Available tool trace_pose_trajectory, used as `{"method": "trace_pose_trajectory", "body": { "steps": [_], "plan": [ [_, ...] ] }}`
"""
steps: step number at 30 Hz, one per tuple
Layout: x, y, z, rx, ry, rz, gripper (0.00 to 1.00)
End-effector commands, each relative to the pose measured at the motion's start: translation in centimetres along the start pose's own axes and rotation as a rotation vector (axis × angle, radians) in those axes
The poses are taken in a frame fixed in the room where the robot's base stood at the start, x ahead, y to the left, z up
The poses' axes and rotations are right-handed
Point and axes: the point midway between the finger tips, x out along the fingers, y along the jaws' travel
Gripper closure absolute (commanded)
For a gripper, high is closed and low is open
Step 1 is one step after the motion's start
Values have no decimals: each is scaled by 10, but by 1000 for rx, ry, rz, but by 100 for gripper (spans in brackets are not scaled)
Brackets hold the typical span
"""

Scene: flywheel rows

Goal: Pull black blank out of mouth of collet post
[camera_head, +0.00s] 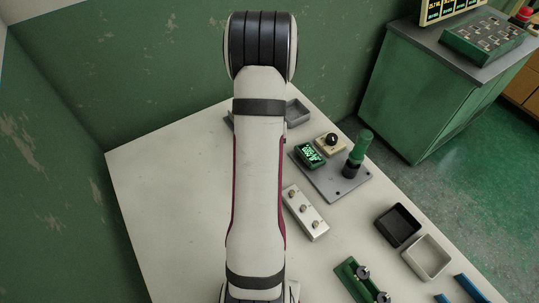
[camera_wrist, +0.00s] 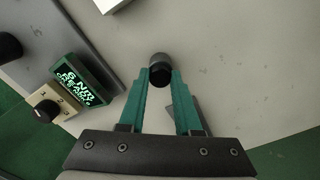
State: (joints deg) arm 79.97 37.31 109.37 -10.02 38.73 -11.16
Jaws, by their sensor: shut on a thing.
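My gripper (camera_wrist: 162,75) has two green fingers, seen in the wrist view, and they are shut on a short dark cylinder, the black blank (camera_wrist: 160,74). Its lower face looks black and its upper part dark grey. I cannot tell whether the grey part belongs to the blank or to a collet post around it. In the head view my arm hides the gripper and the blank. A green upright cylinder in a black collar (camera_head: 351,170) stands on a grey plate (camera_head: 340,187); I cannot tell whether it is the collet post.
A lit green display (camera_wrist: 80,80) and a cream knob box (camera_wrist: 47,108) lie left of my gripper in the wrist view. A white block with knobs (camera_head: 305,213), a black tray (camera_head: 398,225) and a pale tray (camera_head: 427,257) stand on the table. The table's left part is clear.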

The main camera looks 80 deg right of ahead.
Motion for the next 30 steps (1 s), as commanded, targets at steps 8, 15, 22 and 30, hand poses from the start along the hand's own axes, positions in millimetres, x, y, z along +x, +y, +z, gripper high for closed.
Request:
{"method": "trace_pose_trajectory", "body": {
  "steps": [8, 15, 22, 30],
  "plan": [
    [-5, 0, 0, 0, 1, 0, 100],
    [-9, 0, 0, 0, -1, 0, 100],
    [-11, 0, 0, 0, 0, 0, 100],
    [-15, 0, 0, 0, 1, 0, 100]
  ]
}}
